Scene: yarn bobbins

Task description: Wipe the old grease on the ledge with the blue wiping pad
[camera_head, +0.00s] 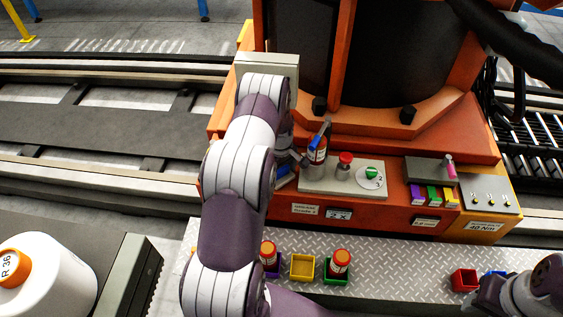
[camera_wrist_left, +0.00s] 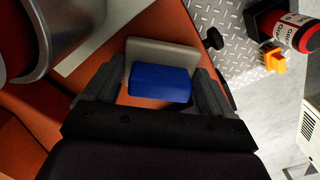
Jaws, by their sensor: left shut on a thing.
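In the left wrist view, a blue wiping pad (camera_wrist_left: 160,82) with a beige back plate sits between the fingers of my left gripper (camera_wrist_left: 155,95), which is shut on it. The pad is above the orange ledge surface. In the head view my left arm hides most of that gripper (camera_head: 287,168); a blue edge of the pad (camera_head: 285,179) shows beside the orange ledge (camera_head: 365,213). I cannot tell whether the pad touches the ledge. No grease patch is clearly seen; it may be hidden behind the arm. My right gripper (camera_head: 485,297) is at the bottom right, fingertips unclear.
The metal tread plate (camera_head: 400,270) in front carries small coloured bins, two holding red bobbin-like cartridges.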

